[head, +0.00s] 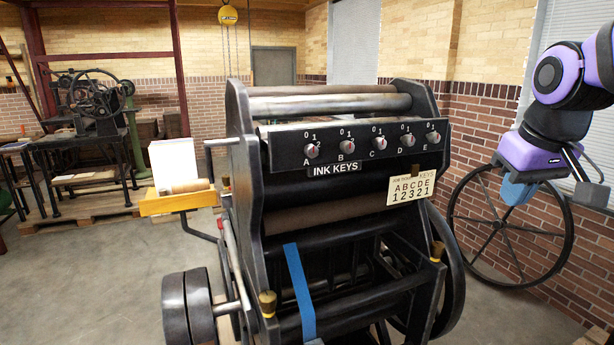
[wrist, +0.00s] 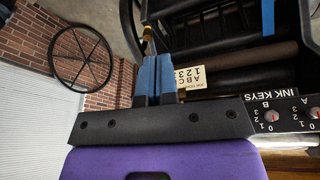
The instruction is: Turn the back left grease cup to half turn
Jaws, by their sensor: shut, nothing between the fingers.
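The black hand press (head: 340,215) stands in the middle of the head view. Two brass-coloured grease cups show on its near lower frame: one at the lower left (head: 267,304) and one at the right (head: 437,249). My gripper (head: 516,193) hangs in the air right of the press, blue fingers pointing down. In the wrist view its blue fingers (wrist: 155,62) are shut together and empty. A brass-coloured part (wrist: 160,40) shows just beyond their tips, apparently farther off.
A panel labelled INK KEYS (head: 350,145) has several knobs, with a sign (head: 410,188) below. A yellow tray (head: 180,200) sticks out left. A large spoked wheel (head: 510,226) stands by the brick wall. Open floor lies left of the press.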

